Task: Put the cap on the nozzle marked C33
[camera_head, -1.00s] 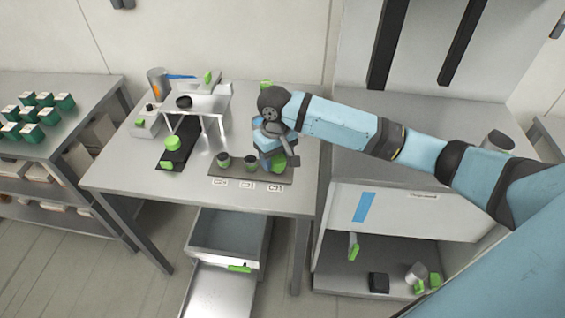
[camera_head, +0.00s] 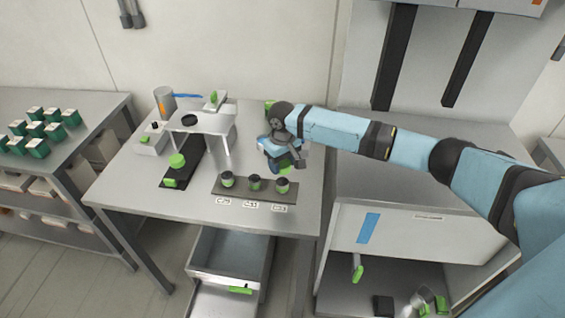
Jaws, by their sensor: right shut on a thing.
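My right gripper (camera_head: 290,166) is over the right part of the table, just behind the dark strip (camera_head: 237,191). It is shut on a small green thing (camera_head: 284,169), mostly hidden by the fingers; I cannot tell for sure that it is the cap. Three short dark and green nozzles stand in a row on the strip: a left one (camera_head: 227,180), a middle one (camera_head: 254,183) and a right one (camera_head: 282,185). White labels lie in front of them; the middle label (camera_head: 250,205) seems to read C33, but the print is tiny. My left gripper is not in view.
A black mat (camera_head: 187,165) with a green round piece (camera_head: 177,160) lies left of the strip. A small white stand (camera_head: 203,122) and a grey cup (camera_head: 164,101) are behind. An open drawer (camera_head: 230,258) hangs below the table's front. A grey cabinet (camera_head: 410,222) stands right.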

